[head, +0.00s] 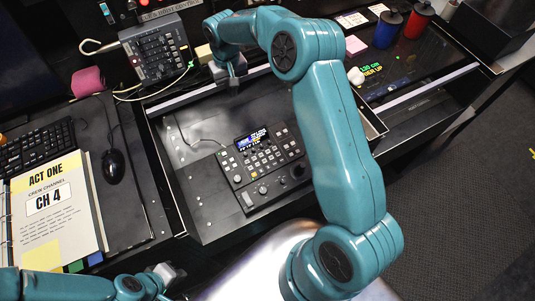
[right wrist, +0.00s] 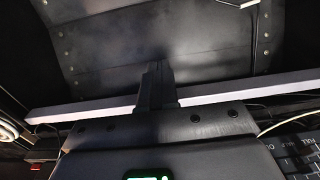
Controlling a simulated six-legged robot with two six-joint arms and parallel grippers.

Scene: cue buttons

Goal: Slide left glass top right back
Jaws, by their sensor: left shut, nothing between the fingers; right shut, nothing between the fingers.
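The left bay (head: 178,128) is a dark recess in the desk, with a button controller (head: 262,165) inside it. A pale bar (head: 185,98) runs along its far side; I cannot tell whether it is the edge of the left glass top, and no pane shows clearly over the controller. My right gripper (head: 230,80) is shut and empty at the bar, on the far side of the bay. In the right wrist view its fingers (right wrist: 157,88) overlap the pale bar (right wrist: 208,96); contact is unclear. My left gripper (head: 168,272) is shut and empty at the lower left.
A mixer (head: 155,50) with cables stands behind the bay. A blue cup (head: 386,30) and a red cup (head: 418,20) stand on the right-hand dark top (head: 420,62). A binder (head: 55,212), keyboard (head: 35,145) and mouse (head: 113,166) lie at left. My right arm hides the bay's right side.

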